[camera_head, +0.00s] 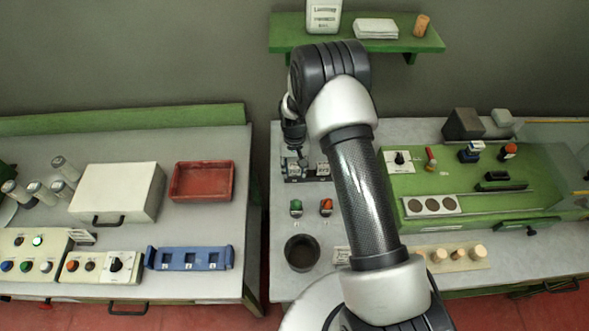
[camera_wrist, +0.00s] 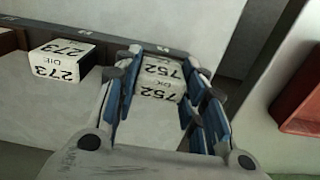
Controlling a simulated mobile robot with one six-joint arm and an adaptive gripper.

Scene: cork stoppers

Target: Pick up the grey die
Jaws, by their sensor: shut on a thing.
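A pale grey-white die (camera_wrist: 160,75) marked "752" and "DIE" sits between the fingers of my gripper (camera_wrist: 155,100) in the wrist view. My gripper is shut on it, with blue-padded fingers on both sides. A second pale die (camera_wrist: 62,62) marked "273" stands apart to the left, with its near face clear. In the head view my gripper (camera_head: 297,150) points down at the dark die rack (camera_head: 308,179), and the other die (camera_head: 322,169) shows at its right. Whether the held die is clear of its support cannot be told.
A green (camera_head: 296,207) and an orange (camera_head: 326,206) item and a dark round cup (camera_head: 301,253) stand in front of the rack. A green machine (camera_head: 480,185) is at the right. A red tray (camera_head: 203,181) lies on the left table, across a gap.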

